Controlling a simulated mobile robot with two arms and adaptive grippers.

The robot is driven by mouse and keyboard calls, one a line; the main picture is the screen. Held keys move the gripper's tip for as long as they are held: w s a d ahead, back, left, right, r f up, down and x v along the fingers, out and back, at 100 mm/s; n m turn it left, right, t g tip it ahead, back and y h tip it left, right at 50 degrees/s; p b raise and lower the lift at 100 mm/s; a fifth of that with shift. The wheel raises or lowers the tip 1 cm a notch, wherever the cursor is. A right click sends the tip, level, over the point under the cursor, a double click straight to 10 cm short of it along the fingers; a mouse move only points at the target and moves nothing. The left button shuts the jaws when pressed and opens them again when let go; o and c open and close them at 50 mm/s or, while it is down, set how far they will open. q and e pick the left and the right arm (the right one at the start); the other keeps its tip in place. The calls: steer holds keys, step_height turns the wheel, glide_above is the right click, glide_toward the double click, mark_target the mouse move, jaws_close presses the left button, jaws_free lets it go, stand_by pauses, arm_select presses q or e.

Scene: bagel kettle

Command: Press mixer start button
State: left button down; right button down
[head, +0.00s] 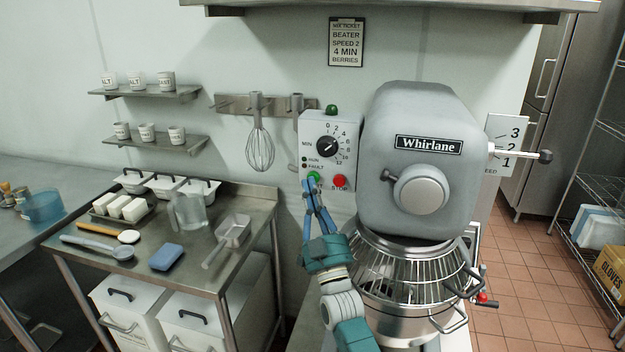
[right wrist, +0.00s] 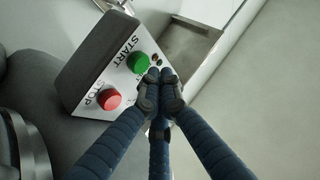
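The mixer (head: 415,160) stands at the centre right with its wire guard (head: 410,275) over the bowl. Its control box (head: 345,130) carries a green START button (head: 313,177) and a red STOP button (head: 339,181). In the right wrist view the START button (right wrist: 138,62) and STOP button (right wrist: 109,99) show clearly. My right gripper (head: 308,186) is shut and empty, its fingers pointing up at the box. In the right wrist view its fingertips (right wrist: 160,84) are beside the START button; I cannot tell whether they touch it. My left gripper is not in view.
A timer dial (head: 327,147) and a green dome (head: 331,110) are on the box. A whisk (head: 260,145) hangs on the wall rack to the left. A steel table (head: 255,205) with containers and tools stands at left. Tiled floor (head: 530,290) is open at right.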

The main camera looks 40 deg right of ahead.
steer(key=shift+w+d, duration=0.1)
steer(key=shift+d, duration=0.05)
steer(key=shift+w+d, duration=0.2)
